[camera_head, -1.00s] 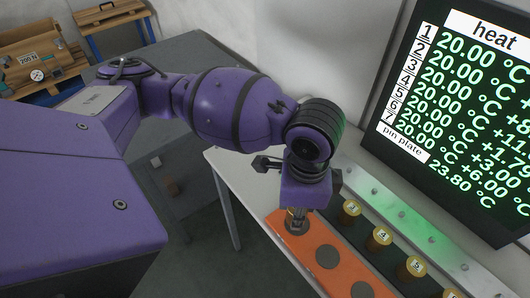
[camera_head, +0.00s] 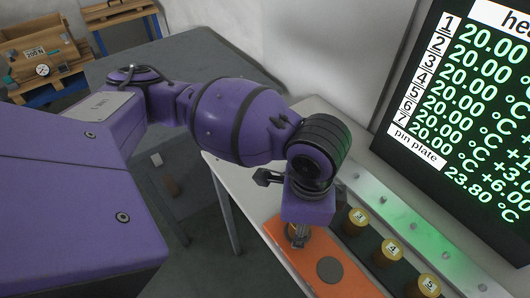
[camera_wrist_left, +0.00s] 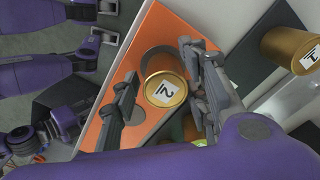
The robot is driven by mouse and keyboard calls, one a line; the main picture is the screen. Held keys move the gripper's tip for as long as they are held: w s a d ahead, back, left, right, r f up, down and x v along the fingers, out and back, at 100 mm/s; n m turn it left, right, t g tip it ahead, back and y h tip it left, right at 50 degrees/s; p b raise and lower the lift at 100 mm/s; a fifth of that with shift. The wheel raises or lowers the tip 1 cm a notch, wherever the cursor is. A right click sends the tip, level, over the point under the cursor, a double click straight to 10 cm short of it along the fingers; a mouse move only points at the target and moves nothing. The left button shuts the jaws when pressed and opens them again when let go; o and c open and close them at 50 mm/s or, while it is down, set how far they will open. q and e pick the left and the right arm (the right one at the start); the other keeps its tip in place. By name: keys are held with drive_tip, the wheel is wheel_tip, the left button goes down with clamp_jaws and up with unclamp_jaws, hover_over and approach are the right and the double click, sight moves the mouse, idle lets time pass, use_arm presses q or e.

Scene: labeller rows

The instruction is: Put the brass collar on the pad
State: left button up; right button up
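The brass collar (camera_wrist_left: 166,88), a gold cylinder labelled 2, is between the fingers of my left gripper (camera_wrist_left: 163,92) in the left wrist view. A gap shows between it and the left-hand finger, so the gripper looks open around it. Behind the collar is a dark round pad (camera_wrist_left: 150,60) on the orange board (camera_wrist_left: 180,28). The collar overlaps this pad in view; I cannot tell whether it rests on it. In the head view my left gripper (camera_head: 297,236) points down at the far end of the orange board (camera_head: 349,279), mostly hiding the collar. My right gripper is not in view.
Gold cylinders labelled 3 (camera_head: 357,218), 4 (camera_head: 392,249) and 5 (camera_head: 428,285) stand in a row right of the board. A second dark pad (camera_head: 329,270) is bare. A display screen (camera_head: 460,130) stands behind.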

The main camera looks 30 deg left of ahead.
use_arm(q)
drive_tip(key=shift+r, duration=0.15)
wheel_tip(320, 180, up, 12)
drive_tip(key=p, duration=0.2)
idle(0.4)
